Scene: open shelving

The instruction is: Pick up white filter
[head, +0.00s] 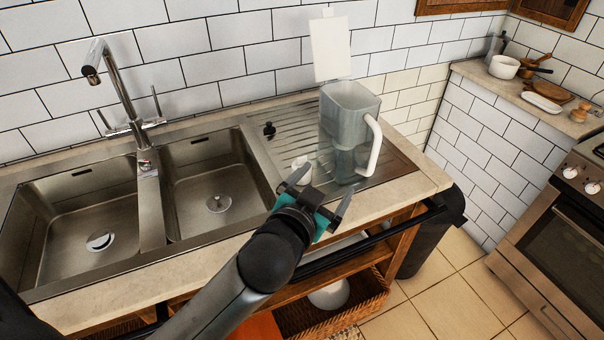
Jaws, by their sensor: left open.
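A small white piece, which looks like the white filter (301,161), stands on the drainboard just left of the pitcher. Its lower part is partly hidden by a finger of my left gripper. My left gripper (328,181) is open and empty, above the front edge of the drainboard. One finger is close to the filter; I cannot tell if they touch. A clear grey water pitcher (346,105) with a white handle stands upright on the drainboard beyond the gripper. My right gripper is not in view.
Two empty steel sink basins (213,190) lie left, with a tall faucet (117,85) behind. A dark bin (425,248) stands beside the counter's right end. A stove (560,225) is far right.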

